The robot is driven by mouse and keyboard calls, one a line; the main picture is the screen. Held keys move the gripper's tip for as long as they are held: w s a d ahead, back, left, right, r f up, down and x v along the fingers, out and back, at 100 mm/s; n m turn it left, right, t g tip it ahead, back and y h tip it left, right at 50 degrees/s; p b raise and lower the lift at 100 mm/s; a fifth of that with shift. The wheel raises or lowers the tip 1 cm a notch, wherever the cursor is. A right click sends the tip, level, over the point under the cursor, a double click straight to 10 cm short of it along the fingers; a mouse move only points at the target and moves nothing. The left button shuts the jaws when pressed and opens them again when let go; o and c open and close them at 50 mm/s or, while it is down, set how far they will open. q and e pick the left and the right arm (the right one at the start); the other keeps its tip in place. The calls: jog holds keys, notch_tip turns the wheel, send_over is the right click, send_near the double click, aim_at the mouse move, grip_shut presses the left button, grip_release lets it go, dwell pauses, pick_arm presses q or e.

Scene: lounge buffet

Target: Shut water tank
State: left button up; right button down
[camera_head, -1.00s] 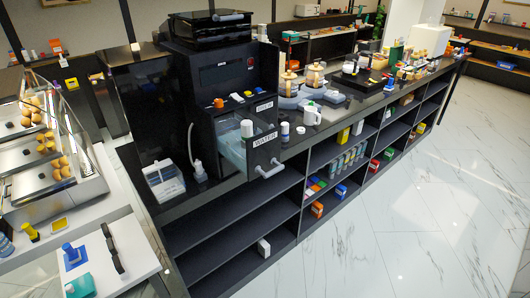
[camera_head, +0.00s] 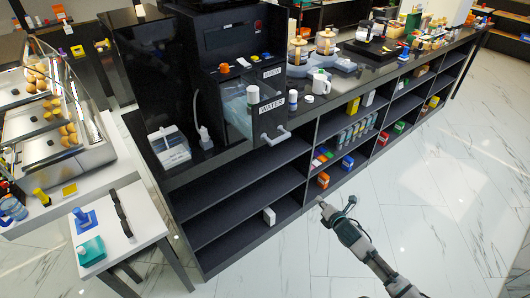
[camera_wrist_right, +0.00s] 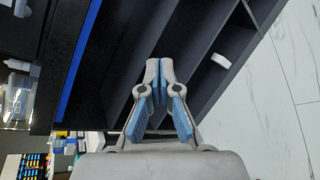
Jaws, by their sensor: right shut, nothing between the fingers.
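The water tank (camera_head: 235,113) is a clear drawer pulled out of the black coffee machine (camera_head: 205,50). Its front carries a WATER label (camera_head: 271,105) and a grey handle (camera_head: 277,136) that sticks out toward me. My right gripper (camera_head: 324,205) is low in front of the shelves, below and to the right of the handle, and apart from it. In the right wrist view the gripper (camera_wrist_right: 159,68) is shut and empty, with dark shelves beyond its fingertips. My left gripper is not in view.
Dark open shelves (camera_head: 235,205) run under the counter, with a small white box (camera_head: 269,216) on the lowest one. A kettle-like white jug (camera_head: 320,82) stands right of the tank. A side table (camera_head: 118,235) is at left. The marble floor (camera_head: 440,190) at right is clear.

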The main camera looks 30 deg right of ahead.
jog(key=a+r+n+t+y, duration=0.25)
jog(key=a+r+n, duration=0.5)
jog(key=r, duration=0.45)
jog(key=a+r+n+t+y, duration=0.25)
jog(key=a+r+n, duration=0.55)
jog(key=r, duration=0.5)
jog(key=m, duration=0.2)
send_near(259, 146)
jog(key=shift+n, duration=0.25)
jog(key=w, duration=0.2)
jog(key=w+p, duration=0.1)
jog(key=w, duration=0.1)
jog(key=w+p, duration=0.1)
jog(key=w, duration=0.1)
jog(key=shift+w+a+r, duration=0.15)
jog(key=shift+a+r, duration=0.15)
jog(key=shift+r, duration=0.05)
jog(key=shift+w+f, duration=0.1)
jog(key=shift+w, duration=0.4)
jog(key=shift+d, duration=0.15)
